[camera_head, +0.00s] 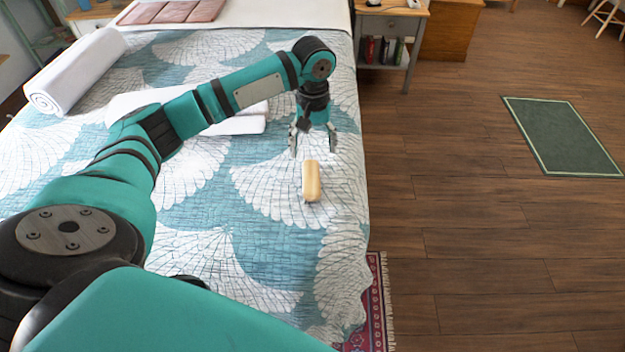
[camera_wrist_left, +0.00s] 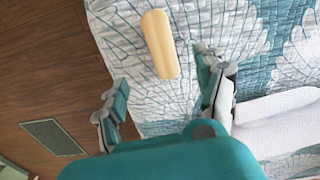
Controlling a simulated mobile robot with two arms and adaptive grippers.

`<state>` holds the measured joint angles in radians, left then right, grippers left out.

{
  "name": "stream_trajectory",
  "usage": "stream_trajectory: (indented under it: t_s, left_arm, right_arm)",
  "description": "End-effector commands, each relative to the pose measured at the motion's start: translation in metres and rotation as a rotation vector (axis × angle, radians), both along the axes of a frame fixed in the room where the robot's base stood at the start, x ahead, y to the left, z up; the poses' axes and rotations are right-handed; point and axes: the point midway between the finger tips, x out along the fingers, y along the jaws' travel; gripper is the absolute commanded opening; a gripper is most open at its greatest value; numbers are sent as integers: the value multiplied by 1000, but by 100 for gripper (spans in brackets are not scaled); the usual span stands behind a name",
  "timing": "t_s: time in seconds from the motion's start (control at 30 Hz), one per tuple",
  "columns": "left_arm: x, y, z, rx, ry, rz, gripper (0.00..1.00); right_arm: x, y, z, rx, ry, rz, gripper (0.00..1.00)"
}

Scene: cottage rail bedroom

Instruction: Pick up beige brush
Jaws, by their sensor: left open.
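The beige brush (camera_head: 312,181) lies on the patterned bedspread near the bed's right side. It also shows in the left wrist view (camera_wrist_left: 160,44), ahead of the fingers and apart from them. My left gripper (camera_head: 313,150) is open and empty, just beyond the brush in the head view, pointing down toward the bed. In the left wrist view its two fingers (camera_wrist_left: 163,95) are spread wide, with bedspread between them. My right gripper is in neither view.
The teal and white bed (camera_head: 205,250) holds a rolled white towel (camera_head: 75,72) and a white folded item (camera_head: 240,122) behind my left arm. A nightstand (camera_head: 392,24) stands at the far right of the bed. Wooden floor with a green mat (camera_head: 562,135) lies to the right.

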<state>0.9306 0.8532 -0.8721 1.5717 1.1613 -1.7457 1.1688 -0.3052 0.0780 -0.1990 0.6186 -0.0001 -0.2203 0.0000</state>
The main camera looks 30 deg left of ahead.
Motion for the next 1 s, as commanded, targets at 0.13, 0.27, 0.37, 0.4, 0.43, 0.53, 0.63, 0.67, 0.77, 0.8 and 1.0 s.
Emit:
stream_trajectory:
  t_s: [0.13,0.27,0.37,0.4,0.43,0.53,0.63,0.67,0.77,0.8,1.0]
  left_arm:
    - [-1,0,-35,0,2,-1,71]
    - [0,0,-58,0,0,-2,71]
    - [0,0,-69,-1,-1,-3,71]
    - [0,-1,-71,-1,-1,-3,71]
    - [0,-1,-72,-2,-1,-3,71]
    - [-1,0,-78,-1,-1,-2,71]
    - [-2,2,-92,1,2,-2,71]
    - [-2,3,-97,0,0,-2,71]
    - [-3,4,-112,0,0,-2,71]
    - [-3,3,-117,-1,-1,-3,71]
    - [-3,4,-126,0,-2,-4,71]
  right_arm:
    - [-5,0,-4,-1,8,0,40]
    - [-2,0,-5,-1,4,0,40]
    - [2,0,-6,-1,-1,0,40]
    - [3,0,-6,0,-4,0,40]
    - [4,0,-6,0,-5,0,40]
    - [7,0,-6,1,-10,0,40]
    - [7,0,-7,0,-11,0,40]
    - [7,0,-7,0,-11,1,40]
    - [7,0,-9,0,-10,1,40]
    - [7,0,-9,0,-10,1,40]
    - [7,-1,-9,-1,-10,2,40]
